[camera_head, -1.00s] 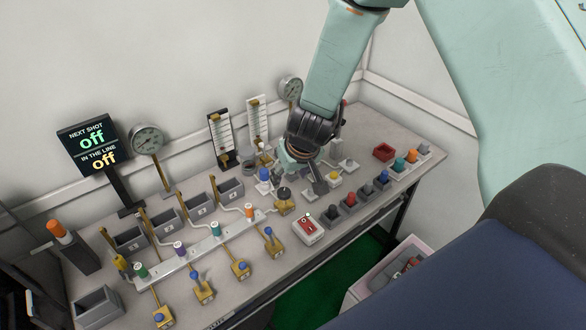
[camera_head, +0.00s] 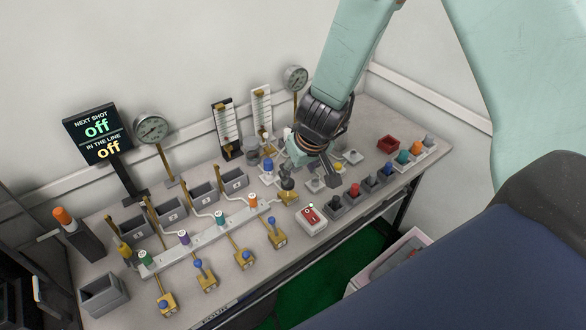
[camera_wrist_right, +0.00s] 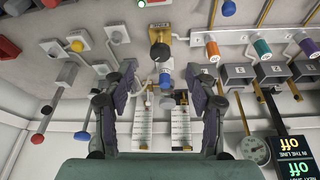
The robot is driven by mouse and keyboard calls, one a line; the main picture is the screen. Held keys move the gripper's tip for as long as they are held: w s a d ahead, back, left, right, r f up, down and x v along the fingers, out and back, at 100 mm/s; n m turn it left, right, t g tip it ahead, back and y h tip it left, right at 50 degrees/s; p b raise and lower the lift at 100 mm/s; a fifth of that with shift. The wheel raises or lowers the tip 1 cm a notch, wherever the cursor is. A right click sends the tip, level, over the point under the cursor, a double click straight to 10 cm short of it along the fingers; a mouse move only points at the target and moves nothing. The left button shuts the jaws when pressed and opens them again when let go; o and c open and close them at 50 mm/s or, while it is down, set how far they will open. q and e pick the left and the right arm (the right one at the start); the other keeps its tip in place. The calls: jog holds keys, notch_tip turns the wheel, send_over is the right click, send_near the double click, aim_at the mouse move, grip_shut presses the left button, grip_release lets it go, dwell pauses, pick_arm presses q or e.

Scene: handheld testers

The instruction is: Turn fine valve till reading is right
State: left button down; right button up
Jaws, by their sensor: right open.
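My right gripper (camera_head: 308,168) is open and empty above the bench. In the right wrist view its two fingers (camera_wrist_right: 160,82) spread left and right, with a black knob (camera_wrist_right: 160,51) on a brass block and a blue knob (camera_wrist_right: 166,78) showing between them. In the head view the black knob (camera_head: 287,184) is just left of the fingers, and the blue knob (camera_head: 268,165) is farther left. Two scaled meters (camera_head: 227,128) (camera_head: 261,115) stand behind; their readings are too small. Which knob is the fine valve is unclear. The display (camera_head: 98,137) reads "off" twice. My left gripper is out of view.
A round gauge (camera_head: 151,128) and a second gauge (camera_head: 295,77) stand at the back. Several brass valves with blue knobs (camera_head: 240,255) line the front left. A red-and-white box (camera_head: 311,219) and a row of coloured knobs (camera_head: 369,180) are at the right.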

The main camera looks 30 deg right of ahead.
aim_at(289, 184)
jog(key=shift+n, duration=0.3)
jog(key=b+x, duration=0.1)
jog(key=x, duration=0.2)
jog(key=w+b+x, duration=0.1)
jog(key=b+x, duration=0.2)
jog(key=x, duration=0.2)
jog(key=shift+w+b, duration=0.35)
jog(key=shift+w, duration=0.15)
jog(key=shift+w+f+b, duration=0.2)
jog(key=shift+f+b, duration=0.2)
jog(key=shift+w+f, duration=0.1)
jog(key=shift+c, duration=0.2)
